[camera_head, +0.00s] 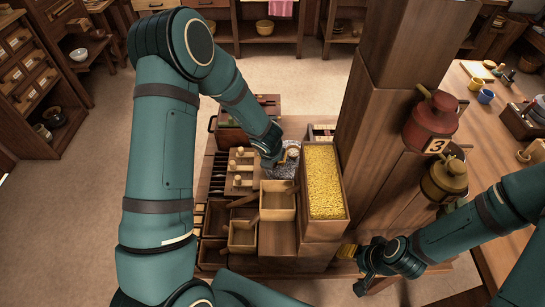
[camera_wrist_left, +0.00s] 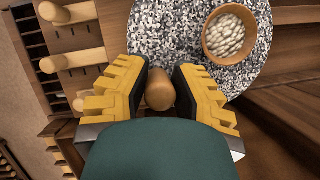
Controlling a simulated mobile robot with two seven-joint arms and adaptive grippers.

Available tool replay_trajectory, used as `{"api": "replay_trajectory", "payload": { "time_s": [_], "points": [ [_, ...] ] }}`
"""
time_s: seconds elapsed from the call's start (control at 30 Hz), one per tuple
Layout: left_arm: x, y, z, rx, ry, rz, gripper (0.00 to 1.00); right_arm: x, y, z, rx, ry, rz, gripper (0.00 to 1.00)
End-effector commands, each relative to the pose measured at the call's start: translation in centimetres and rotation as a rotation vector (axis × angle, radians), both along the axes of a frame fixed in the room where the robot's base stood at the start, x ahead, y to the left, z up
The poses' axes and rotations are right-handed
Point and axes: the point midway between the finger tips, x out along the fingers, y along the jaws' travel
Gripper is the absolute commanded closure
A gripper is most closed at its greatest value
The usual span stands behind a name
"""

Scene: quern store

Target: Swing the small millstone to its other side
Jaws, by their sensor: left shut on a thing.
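The small millstone (camera_head: 282,171) is a speckled grey disc, largely hidden by my left arm in the head view. In the left wrist view the millstone (camera_wrist_left: 165,35) fills the top middle, with a round wooden cup (camera_wrist_left: 230,32) of pale grains at its right. A rounded wooden handle (camera_wrist_left: 160,90) stands at its near edge. My left gripper (camera_wrist_left: 163,76) has its yellow, black-padded fingers on either side of the handle and is shut on it. My right gripper (camera_head: 350,254) is at the lower right, away from the millstone; its finger gap is unclear.
A tall box of yellow grain (camera_head: 323,183) stands close right of the millstone, beside a thick wooden post (camera_head: 384,110). An empty wooden box (camera_head: 277,204) stands in front. Wooden pegs (camera_head: 240,168) stick up at the left. Red and olive canisters hang by the post.

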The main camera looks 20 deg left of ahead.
Motion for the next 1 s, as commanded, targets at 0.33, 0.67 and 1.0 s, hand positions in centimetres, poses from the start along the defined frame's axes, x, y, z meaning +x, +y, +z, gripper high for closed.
{"api": "replay_trajectory", "payload": {
  "time_s": [0.33, 0.67, 1.0],
  "points": [
    [-0.39, -0.49, -0.14, -0.002, 0.003, 0.078, 1.00, 0.15, -0.02, -0.63, -0.001, -0.004, 0.000, 0.44],
    [-0.36, -0.49, -0.07, -0.002, 0.002, 0.083, 1.00, 0.16, -0.02, -0.63, -0.001, -0.004, 0.000, 0.44],
    [-0.32, -0.45, -0.01, -0.002, 0.000, 0.083, 0.44, 0.15, -0.01, -0.62, -0.001, -0.004, 0.000, 0.44]
  ]
}}
